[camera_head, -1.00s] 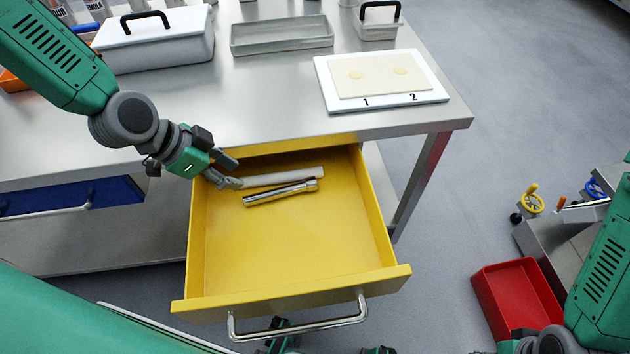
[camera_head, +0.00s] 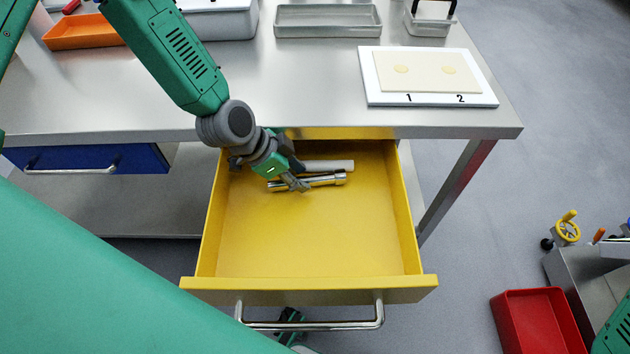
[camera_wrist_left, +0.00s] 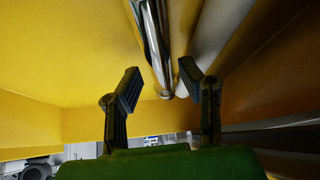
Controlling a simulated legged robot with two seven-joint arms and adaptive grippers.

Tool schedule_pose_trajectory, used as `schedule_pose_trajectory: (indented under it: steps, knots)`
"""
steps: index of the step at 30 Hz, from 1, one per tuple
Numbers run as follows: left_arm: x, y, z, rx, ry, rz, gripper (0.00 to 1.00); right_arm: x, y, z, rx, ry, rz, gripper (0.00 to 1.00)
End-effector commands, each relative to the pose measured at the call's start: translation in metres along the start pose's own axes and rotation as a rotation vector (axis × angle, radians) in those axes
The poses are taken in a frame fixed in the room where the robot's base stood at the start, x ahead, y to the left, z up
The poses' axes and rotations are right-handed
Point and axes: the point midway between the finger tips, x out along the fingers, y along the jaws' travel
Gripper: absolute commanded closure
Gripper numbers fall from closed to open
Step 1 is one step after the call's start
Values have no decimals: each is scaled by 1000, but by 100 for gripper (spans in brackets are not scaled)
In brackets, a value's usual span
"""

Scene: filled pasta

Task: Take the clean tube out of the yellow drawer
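Two tubes lie side by side at the back of the open yellow drawer (camera_head: 320,235). The nearer one is a shiny metal tube (camera_head: 332,179); it also shows in the left wrist view (camera_wrist_left: 155,45). The other is a matte pale grey tube (camera_head: 335,166), just behind it; the shiny one looks like the clean tube. My left gripper (camera_head: 301,184) reaches down into the drawer at the shiny tube's left part. In the left wrist view its fingers (camera_wrist_left: 160,85) are apart, with the shiny tube's end between them in the picture. Contact cannot be told.
The steel table (camera_head: 300,105) stands behind and above the drawer, its edge close to my left arm. A white board marked 1 and 2 (camera_head: 485,98), a grey tray (camera_head: 328,31) and an orange tray (camera_head: 85,44) are on it. A red bin (camera_head: 540,320) stands at lower right.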

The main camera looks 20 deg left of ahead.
Motion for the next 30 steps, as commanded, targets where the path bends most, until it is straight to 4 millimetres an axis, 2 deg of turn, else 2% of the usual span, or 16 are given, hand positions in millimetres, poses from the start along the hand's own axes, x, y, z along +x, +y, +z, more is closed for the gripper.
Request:
schedule_pose_trajectory:
  steps: [1,4,12,13,15,16,26,30]
  knots:
    - [10,0,2,-1,-2,0,66,4,0,0,0,0,0,49]
    - [19,0,1,0,-1,0,66,7,0,0,0,0,0,49]
    - [22,1,-1,0,-2,-1,66,6,0,0,0,0,0,49]
    - [22,1,-1,0,-2,-1,73,6,0,0,0,0,0,49]
    - [22,1,-1,0,-2,0,98,6,0,0,0,0,0,49]
    - [22,1,0,0,-2,0,100,6,0,0,0,0,0,49]
    - [20,0,0,0,0,0,100,6,0,0,0,0,0,49]
    - [14,0,-5,2,0,-1,100,2,0,0,0,0,0,49]
